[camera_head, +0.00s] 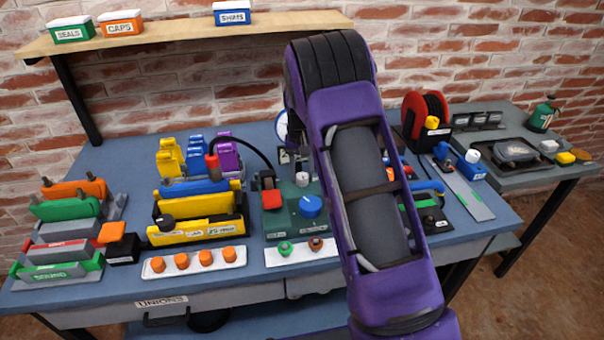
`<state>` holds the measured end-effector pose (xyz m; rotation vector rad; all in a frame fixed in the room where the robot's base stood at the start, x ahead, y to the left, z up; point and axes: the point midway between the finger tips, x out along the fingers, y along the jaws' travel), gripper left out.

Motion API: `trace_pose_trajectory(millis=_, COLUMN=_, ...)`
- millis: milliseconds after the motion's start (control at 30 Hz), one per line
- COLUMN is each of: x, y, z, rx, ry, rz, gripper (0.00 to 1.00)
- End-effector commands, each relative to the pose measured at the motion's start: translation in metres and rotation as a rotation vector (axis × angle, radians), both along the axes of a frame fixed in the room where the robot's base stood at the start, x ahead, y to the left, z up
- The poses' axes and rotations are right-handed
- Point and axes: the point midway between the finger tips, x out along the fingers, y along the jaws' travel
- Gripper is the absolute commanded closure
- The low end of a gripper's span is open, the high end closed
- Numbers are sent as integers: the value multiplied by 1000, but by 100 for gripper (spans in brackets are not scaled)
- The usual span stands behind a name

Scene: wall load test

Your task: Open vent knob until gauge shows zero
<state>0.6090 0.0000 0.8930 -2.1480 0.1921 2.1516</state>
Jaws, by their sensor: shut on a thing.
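The green pump block (290,222) stands in the middle of the bench. It bears a blue knob (310,205), a red square part (271,199) and a small pale knob (302,179). Which of these is the vent knob I cannot tell for certain. A round white gauge with a blue rim (281,126) shows behind, mostly covered by my purple arm; its needle cannot be read. My gripper (295,160) shows only in small part beside the arm, just above the pale knob, and seems shut on it. The contact is largely hidden.
A black hose arches from a red-capped fitting (212,160) towards the pump block. Yellow clamps (195,228) and a tray of orange caps (195,262) stand left. A red hose reel (425,115) stands right. The shelf (190,38) overhangs the back.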

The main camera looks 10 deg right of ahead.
Motion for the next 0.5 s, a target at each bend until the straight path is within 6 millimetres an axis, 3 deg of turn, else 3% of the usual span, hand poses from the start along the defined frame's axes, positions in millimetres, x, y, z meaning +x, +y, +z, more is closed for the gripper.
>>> trace_pose_trajectory(millis=33, x=0, y=0, z=0, rx=0, ry=0, rz=0, gripper=87)
trace_pose_trajectory(millis=100, x=0, y=0, z=0, rx=0, ry=0, rz=0, gripper=100)
trace_pose_trajectory(millis=500, x=0, y=-1, z=0, rx=0, ry=-1, rz=49, gripper=100)
